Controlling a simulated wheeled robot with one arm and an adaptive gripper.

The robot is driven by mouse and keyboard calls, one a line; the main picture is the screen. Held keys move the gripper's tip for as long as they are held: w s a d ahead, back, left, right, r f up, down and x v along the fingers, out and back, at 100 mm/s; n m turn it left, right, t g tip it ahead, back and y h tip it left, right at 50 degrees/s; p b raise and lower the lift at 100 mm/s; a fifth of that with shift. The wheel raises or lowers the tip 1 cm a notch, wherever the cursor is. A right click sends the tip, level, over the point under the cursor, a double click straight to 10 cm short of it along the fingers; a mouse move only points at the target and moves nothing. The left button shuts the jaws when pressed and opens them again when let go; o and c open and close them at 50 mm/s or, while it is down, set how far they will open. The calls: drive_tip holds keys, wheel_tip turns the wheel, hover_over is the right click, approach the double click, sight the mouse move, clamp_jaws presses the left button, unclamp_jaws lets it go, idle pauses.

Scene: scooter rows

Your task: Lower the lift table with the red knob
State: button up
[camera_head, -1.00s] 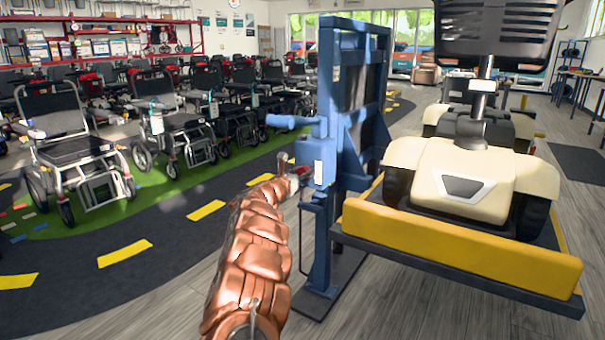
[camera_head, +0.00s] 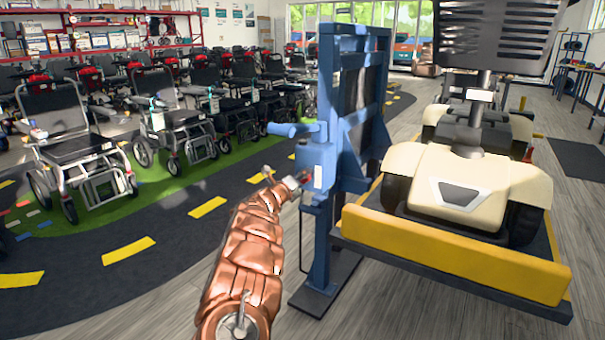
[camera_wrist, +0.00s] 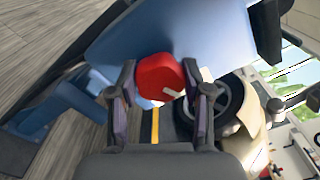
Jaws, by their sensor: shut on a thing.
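The red knob (camera_wrist: 159,76) shows between my gripper's two fingers in the wrist view, against a blue box. My gripper (camera_wrist: 161,92) is shut on it. In the head view my gripper (camera_head: 294,182) reaches the blue control box (camera_head: 316,165) on the lift's column, and the knob is mostly hidden there. The lift table (camera_head: 450,252), with a yellow front edge, hangs above the floor to the right of the blue column (camera_head: 350,110). A cream and black scooter (camera_head: 466,190) stands on it.
Rows of wheelchairs (camera_head: 75,135) and scooters stand on the left, along a dark path with yellow dashes (camera_head: 128,251). A blue lever (camera_head: 290,129) juts left from the control box. The column's dark foot (camera_head: 325,291) rests on grey wooden floor.

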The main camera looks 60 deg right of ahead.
drive_tip(key=shift+n+p, duration=1.45)
drive_tip(key=shift+n, duration=0.55)
drive_tip(key=o, duration=1.2)
drive_tip(key=shift+c, duration=0.2)
drive_tip(key=shift+a, duration=0.1)
drive_tip(key=a, duration=1.1)
drive_tip(key=shift+s+a, duration=0.25)
drive_tip(key=shift+a, duration=0.15)
